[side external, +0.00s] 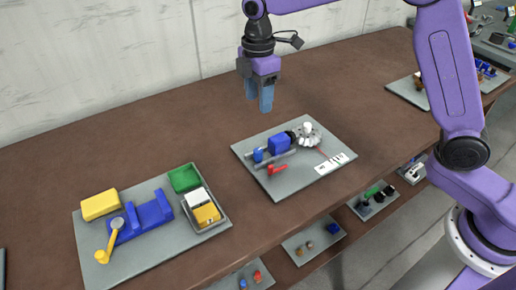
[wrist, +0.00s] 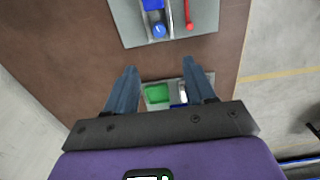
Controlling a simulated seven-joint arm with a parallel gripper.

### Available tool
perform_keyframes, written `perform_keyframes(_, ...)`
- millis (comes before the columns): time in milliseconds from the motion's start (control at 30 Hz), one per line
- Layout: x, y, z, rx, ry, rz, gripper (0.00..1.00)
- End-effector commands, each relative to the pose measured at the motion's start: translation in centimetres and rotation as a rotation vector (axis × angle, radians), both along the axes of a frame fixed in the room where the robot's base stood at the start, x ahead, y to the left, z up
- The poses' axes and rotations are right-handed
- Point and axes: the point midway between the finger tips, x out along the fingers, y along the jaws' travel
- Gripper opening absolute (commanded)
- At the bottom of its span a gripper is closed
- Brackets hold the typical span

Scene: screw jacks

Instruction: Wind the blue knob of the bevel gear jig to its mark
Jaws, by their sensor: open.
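The bevel gear jig sits on a grey plate (side external: 295,182) in the middle of the bench. It has a blue block (side external: 279,145), a grey toothed gear (side external: 307,136) with a white hub, and a small blue knob (side external: 258,155) at its left end. A red pointer-like part (side external: 277,169) lies beside a grey rod. In the wrist view the round blue knob (wrist: 159,31) is near the top, beyond the fingertips. My gripper (side external: 264,106) hangs above the bench behind the jig, fingers down. In the wrist view my gripper (wrist: 160,66) is open and empty, apart from the knob. The mark is not clear.
A second grey plate (side external: 145,258) at left carries a yellow block, a blue cradle with a yellow hammer-like part, and a green tray (side external: 185,178). A white card (side external: 335,163) lies on the jig plate. More fixtures stand at far right and on a lower shelf. Bare bench separates the plates.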

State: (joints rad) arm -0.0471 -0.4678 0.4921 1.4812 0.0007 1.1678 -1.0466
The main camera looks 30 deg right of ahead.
Motion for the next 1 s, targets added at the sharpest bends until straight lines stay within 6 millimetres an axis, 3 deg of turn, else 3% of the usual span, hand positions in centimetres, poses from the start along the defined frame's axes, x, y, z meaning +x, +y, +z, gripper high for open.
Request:
perform_keyframes(267, 0.1, 0.0, -2.3, -0.004, 0.004, 0.002, 0.54)
perform_keyframes(1000, 0.1, 0.0, -15.5, -0.002, 0.003, 0.0, 0.54)
